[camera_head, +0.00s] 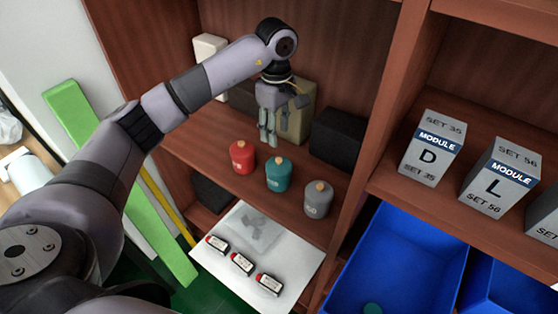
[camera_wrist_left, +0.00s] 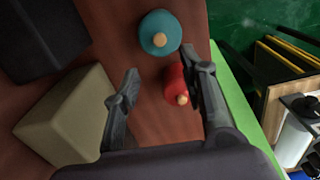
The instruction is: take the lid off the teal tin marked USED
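The teal tin (camera_head: 278,178) stands upright on the wooden shelf between a red tin (camera_head: 242,158) and a grey tin (camera_head: 318,202). Its lid (camera_head: 279,162) with a pale knob is on; its marking is too small to read. In the left wrist view the teal tin (camera_wrist_left: 160,40) is at the top, beyond the fingertips, with the red tin (camera_wrist_left: 175,80) nearer, by one finger. My left gripper (camera_head: 268,138) is open and empty, above and behind the tins, apart from the teal one. My right gripper is out of view.
A black box (camera_head: 338,135) and a beige box (camera_head: 300,112) stand behind the tins. A white tray (camera_head: 215,262) with small red-capped bottles is below in front. A blue bin (camera_head: 400,260) with a small teal item is at right; module boxes (camera_head: 432,145) stand above it.

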